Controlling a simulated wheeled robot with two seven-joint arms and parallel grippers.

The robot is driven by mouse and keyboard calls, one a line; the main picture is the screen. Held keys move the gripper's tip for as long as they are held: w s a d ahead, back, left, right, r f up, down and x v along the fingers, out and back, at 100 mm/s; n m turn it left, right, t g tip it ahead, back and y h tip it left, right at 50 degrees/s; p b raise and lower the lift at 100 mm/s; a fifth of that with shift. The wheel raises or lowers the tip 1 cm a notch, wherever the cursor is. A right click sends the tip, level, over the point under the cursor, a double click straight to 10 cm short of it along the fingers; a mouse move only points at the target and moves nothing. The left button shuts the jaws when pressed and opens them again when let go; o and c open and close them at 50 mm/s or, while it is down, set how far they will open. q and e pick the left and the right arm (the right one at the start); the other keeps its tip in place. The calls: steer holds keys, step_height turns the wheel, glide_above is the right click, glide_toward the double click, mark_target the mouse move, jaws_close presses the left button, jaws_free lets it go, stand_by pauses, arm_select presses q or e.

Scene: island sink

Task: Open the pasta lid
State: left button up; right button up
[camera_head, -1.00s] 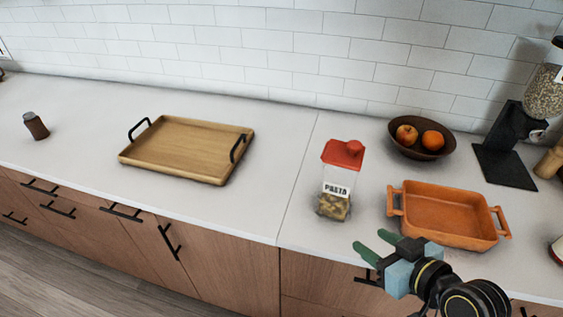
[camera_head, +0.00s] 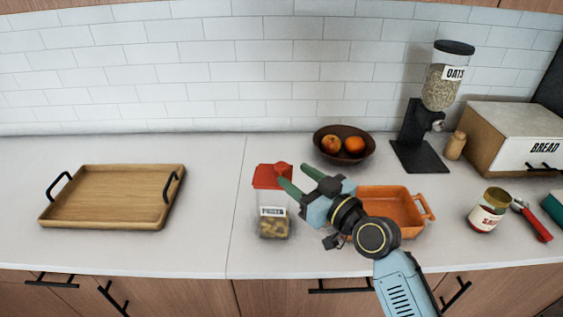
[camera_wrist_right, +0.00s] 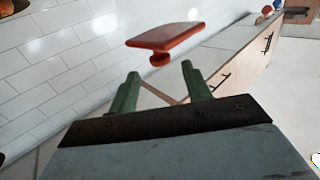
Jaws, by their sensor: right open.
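The pasta jar (camera_head: 272,222) is clear with a PASTA label and pasta at the bottom, standing upright on the counter. Its red lid (camera_head: 266,177) is on top, with a round red knob. My right gripper (camera_head: 294,178) is open, its green fingers at lid height just right of the jar and pointing at the knob. In the right wrist view the lid (camera_wrist_right: 168,36) and its knob (camera_wrist_right: 160,60) show just beyond the two fingertips (camera_wrist_right: 160,68), with nothing between the fingers. My left gripper is not in view.
An orange baking dish (camera_head: 425,205) sits partly under my right arm. A fruit bowl (camera_head: 343,157) is behind. An oats dispenser (camera_head: 440,95), bread box (camera_head: 520,130) and sauce jar (camera_head: 487,212) stand to the right. A wooden tray (camera_head: 112,210) lies left, with clear counter between.

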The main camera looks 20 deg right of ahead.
mark_target(286, 169)
steer(key=x, duration=0.5)
steer(key=shift+w+a, duration=0.15)
steer(key=shift+w, duration=0.2)
steer(key=shift+c, duration=0.4)
jaws_close()
